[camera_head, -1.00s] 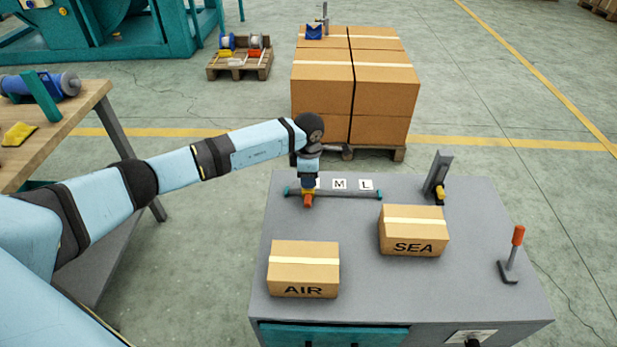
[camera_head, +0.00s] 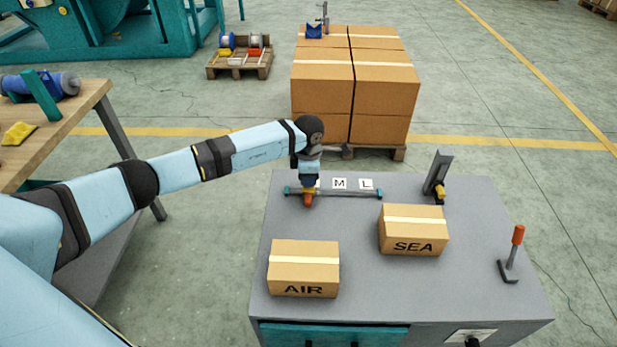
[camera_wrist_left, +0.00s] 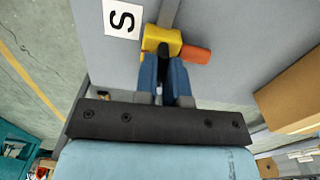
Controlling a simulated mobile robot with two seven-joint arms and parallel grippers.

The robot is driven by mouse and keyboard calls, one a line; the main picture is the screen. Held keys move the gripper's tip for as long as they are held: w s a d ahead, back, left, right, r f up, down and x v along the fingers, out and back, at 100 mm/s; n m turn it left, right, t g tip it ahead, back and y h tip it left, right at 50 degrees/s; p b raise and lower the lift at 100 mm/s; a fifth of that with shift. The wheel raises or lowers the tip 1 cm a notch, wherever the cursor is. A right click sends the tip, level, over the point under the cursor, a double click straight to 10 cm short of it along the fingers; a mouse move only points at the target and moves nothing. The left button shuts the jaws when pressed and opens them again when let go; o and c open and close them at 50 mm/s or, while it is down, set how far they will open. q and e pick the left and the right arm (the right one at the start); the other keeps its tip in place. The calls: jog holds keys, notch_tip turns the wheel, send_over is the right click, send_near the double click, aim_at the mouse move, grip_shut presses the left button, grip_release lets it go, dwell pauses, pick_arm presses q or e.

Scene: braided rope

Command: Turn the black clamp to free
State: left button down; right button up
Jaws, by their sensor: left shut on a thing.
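A yellow slider (camera_wrist_left: 162,40) with an orange tip (camera_wrist_left: 196,54) sits on a grey rail with teal ends (camera_head: 347,193). The black clamp (camera_wrist_left: 163,49) is a small dark piece at the yellow slider. My left gripper (camera_wrist_left: 164,62) has its blue fingers closed on it, hiding most of it. In the head view my left gripper (camera_head: 309,183) comes down over the rail's left part, and the orange tip (camera_head: 308,200) shows just below it. Whether the clamp stands locked or free cannot be told. My right gripper is not in view.
Labels M (camera_head: 339,183) and L (camera_head: 366,184) lie behind the rail; label S (camera_wrist_left: 122,19) is beside the slider. AIR (camera_head: 303,270) and SEA (camera_head: 413,232) boxes stand in front. A grey bracket (camera_head: 437,174) and an orange-handled lever (camera_head: 513,254) stand at right.

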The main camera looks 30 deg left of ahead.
pick_arm(q)
jog(key=n, duration=0.5)
jog(key=n+p, duration=0.1)
jog(key=n, duration=0.5)
jog(key=shift+r+n, duration=0.1)
jog(key=shift+n, duration=0.3)
jog(key=n+p, duration=0.2)
jog(key=n, duration=0.4)
jog(key=n+p, duration=0.1)
jog(key=n, duration=0.3)
jog(key=shift+n, duration=0.3)
jog(key=shift+n+p, duration=0.3)
jog(key=shift+p, duration=0.1)
jog(key=shift+n, duration=0.3)
